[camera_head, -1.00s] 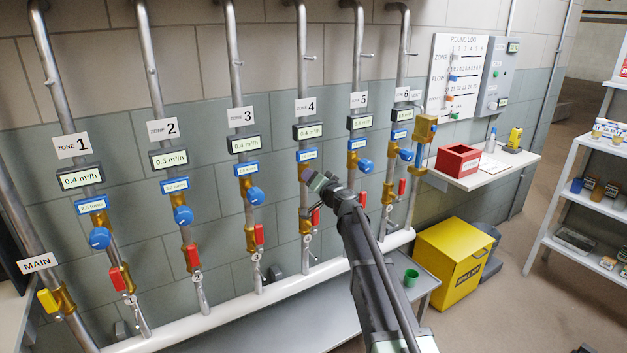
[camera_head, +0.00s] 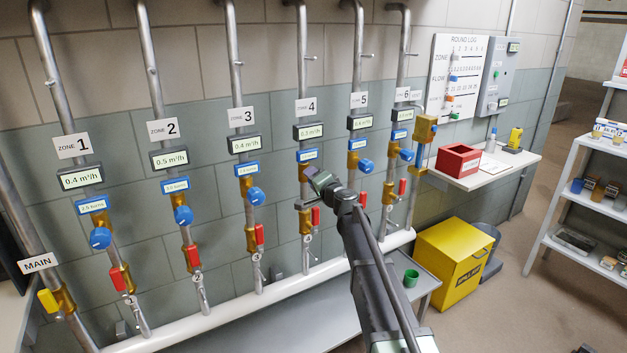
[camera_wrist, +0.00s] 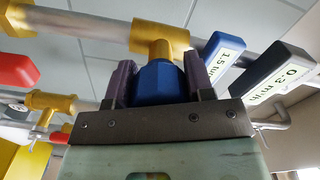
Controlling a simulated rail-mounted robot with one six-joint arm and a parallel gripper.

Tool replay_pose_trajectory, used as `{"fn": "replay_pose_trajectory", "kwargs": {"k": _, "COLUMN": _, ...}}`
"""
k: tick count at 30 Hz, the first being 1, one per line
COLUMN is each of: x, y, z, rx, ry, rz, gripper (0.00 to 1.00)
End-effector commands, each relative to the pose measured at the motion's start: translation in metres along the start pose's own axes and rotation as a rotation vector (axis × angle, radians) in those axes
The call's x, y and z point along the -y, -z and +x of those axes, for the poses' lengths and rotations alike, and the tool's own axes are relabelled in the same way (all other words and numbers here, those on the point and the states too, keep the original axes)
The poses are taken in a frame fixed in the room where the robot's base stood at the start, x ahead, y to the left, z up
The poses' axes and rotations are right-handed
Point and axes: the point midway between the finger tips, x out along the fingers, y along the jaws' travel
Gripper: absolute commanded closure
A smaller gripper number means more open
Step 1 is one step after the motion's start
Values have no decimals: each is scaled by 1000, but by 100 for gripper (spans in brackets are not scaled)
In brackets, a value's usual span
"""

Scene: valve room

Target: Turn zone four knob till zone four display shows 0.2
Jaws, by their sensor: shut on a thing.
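The zone four knob (camera_wrist: 158,83) is blue and sits on a brass valve body (camera_wrist: 160,38) in the wrist view. My gripper (camera_wrist: 160,80) is shut on it, with one purple-grey finger on each side. In the head view my gripper (camera_head: 313,177) is at the zone four pipe and hides the knob. The zone four display (camera_head: 309,131) seems to read 0.3 m³/h, and in the wrist view it reads 0.3 m³/h (camera_wrist: 288,74). The blue turns label (camera_wrist: 222,55) beside it seems to read 1.5 turns. The ZONE 4 sign (camera_head: 306,107) is above.
The zone three knob (camera_head: 256,196) and zone five knob (camera_head: 366,166) stand on neighbouring pipes. A red lever (camera_head: 315,215) is below my gripper. A grey bench (camera_head: 300,310) with a green cup (camera_head: 411,276) is underneath, and a yellow bin (camera_head: 452,262) stands to the right.

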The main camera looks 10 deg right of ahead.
Motion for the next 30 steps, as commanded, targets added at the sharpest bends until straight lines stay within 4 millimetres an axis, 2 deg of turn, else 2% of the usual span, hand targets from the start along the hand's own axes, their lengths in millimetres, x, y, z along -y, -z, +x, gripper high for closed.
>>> {"fn": "replay_pose_trajectory", "kwargs": {"k": 5, "x": 0, "y": 0, "z": -1, "rx": 0, "ry": 0, "rz": -2, "gripper": 75}}
{"fn": "replay_pose_trajectory", "kwargs": {"k": 6, "x": 0, "y": 0, "z": -1, "rx": 0, "ry": 0, "rz": -2, "gripper": 47}}
{"fn": "replay_pose_trajectory", "kwargs": {"k": 10, "x": 0, "y": 0, "z": -1, "rx": 0, "ry": 0, "rz": -2, "gripper": 27}}
{"fn": "replay_pose_trajectory", "kwargs": {"k": 18, "x": 0, "y": 0, "z": -1, "rx": 0, "ry": 0, "rz": -2, "gripper": 26}}
{"fn": "replay_pose_trajectory", "kwargs": {"k": 21, "x": 0, "y": 0, "z": -8, "rx": 0, "ry": 0, "rz": -2, "gripper": 26}}
{"fn": "replay_pose_trajectory", "kwargs": {"k": 26, "x": 0, "y": -1, "z": -37, "rx": -2, "ry": -1, "rz": -2, "gripper": 26}}
{"fn": "replay_pose_trajectory", "kwargs": {"k": 30, "x": 0, "y": -1, "z": -74, "rx": -2, "ry": -1, "rz": -2, "gripper": 26}}
